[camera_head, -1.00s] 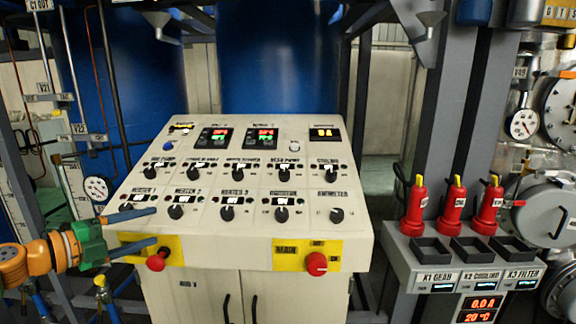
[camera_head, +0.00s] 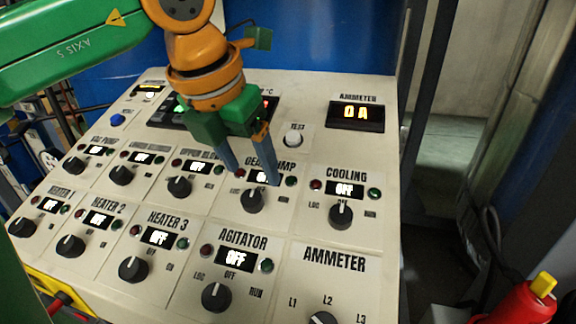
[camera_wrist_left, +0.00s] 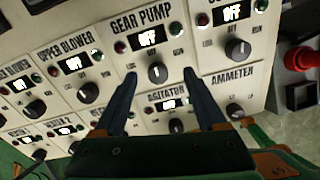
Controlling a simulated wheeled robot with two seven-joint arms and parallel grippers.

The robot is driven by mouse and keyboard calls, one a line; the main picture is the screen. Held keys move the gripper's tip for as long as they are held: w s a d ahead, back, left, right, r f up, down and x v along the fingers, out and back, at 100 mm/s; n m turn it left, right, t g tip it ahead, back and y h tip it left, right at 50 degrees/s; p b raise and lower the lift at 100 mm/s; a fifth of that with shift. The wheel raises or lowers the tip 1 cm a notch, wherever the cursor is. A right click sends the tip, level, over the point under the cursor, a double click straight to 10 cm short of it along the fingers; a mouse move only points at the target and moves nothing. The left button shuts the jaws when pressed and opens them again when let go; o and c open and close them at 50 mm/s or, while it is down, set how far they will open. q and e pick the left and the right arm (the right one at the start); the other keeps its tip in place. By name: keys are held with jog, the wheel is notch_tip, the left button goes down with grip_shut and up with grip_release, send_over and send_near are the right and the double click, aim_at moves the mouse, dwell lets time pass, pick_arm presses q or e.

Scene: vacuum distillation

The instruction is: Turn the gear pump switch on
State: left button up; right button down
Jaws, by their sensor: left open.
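The gear pump switch (camera_head: 252,201) is a round black knob on the sloped white control panel (camera_head: 385,215). Its small display reads OFF and its label is partly hidden by a finger in the head view. In the left wrist view the knob (camera_wrist_left: 157,72) shows between and slightly above the two fingertips, its light mark pointing about straight up. My left gripper (camera_head: 250,173) is open, its blue fingers pointing down at the panel just above the knob. The fingers (camera_wrist_left: 160,76) look empty; whether they touch the panel cannot be told. My right gripper is not in view.
Close neighbours are the upper blower knob (camera_head: 179,187), the cooling knob (camera_head: 340,214) and the agitator knob (camera_head: 216,296). Their displays read OFF. An ammeter (camera_head: 356,114) reads 0 A. A red device with a yellow top (camera_head: 530,300) stands at lower right.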

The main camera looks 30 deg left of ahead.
aim_at(250, 197)
pick_arm(q)
jog(key=shift+f, duration=0.3)
jog(key=f, duration=0.1)
jog(key=s+f, duration=0.1)
jog(key=a+f, duration=0.1)
jog(key=shift+s+f, duration=0.25)
jog(key=shift+f, duration=0.05)
jog(key=shift+w+f+p, duration=0.3)
jog(key=shift+w+f, duration=0.3)
jog(key=shift+f, duration=0.15)
jog(key=shift+w+d+f, duration=0.15)
jog(key=shift+w+f, duration=0.05)
jog(key=shift+w, duration=0.3)
jog(key=shift+s+r, duration=0.1)
jog(key=shift+s, duration=0.15)
jog(key=c, duration=0.6)
grip_shut()
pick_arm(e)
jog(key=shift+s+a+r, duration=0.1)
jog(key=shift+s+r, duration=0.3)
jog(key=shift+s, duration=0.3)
